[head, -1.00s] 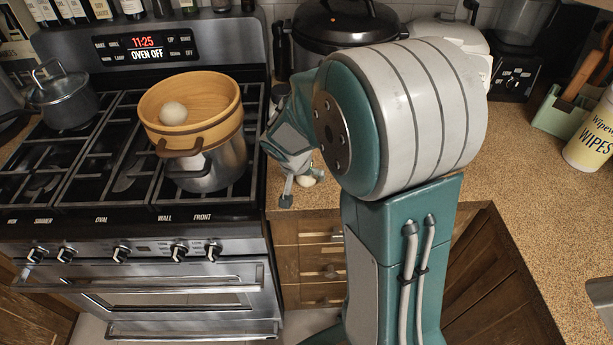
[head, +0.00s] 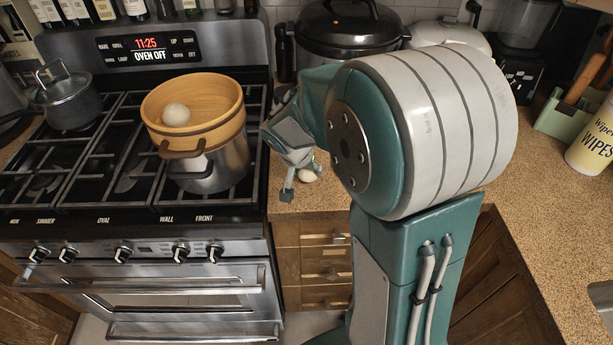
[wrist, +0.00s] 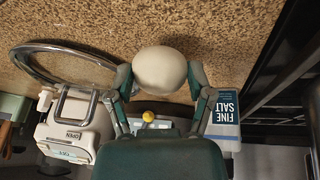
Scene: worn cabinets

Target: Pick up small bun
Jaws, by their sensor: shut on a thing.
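A small pale round bun (wrist: 160,71) is between the fingers of my gripper (wrist: 160,80) in the wrist view, with a finger pressed to each side. In the head view, my gripper (head: 297,186) is low over the counter just right of the stove, and part of the bun (head: 307,174) shows beside a finger. Whether the bun still touches the counter I cannot tell. Another pale round bun (head: 176,115) lies inside the wooden steamer basket (head: 226,93), which sits on a steel pot (head: 222,168) on the stove.
A lidded pot (head: 68,97) stands at the stove's back left. A black cooker (head: 352,35) is behind my arm. A wipes tub (head: 596,143) stands at right. A salt box (wrist: 222,120) and a white appliance (wrist: 77,122) are near my gripper in the wrist view.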

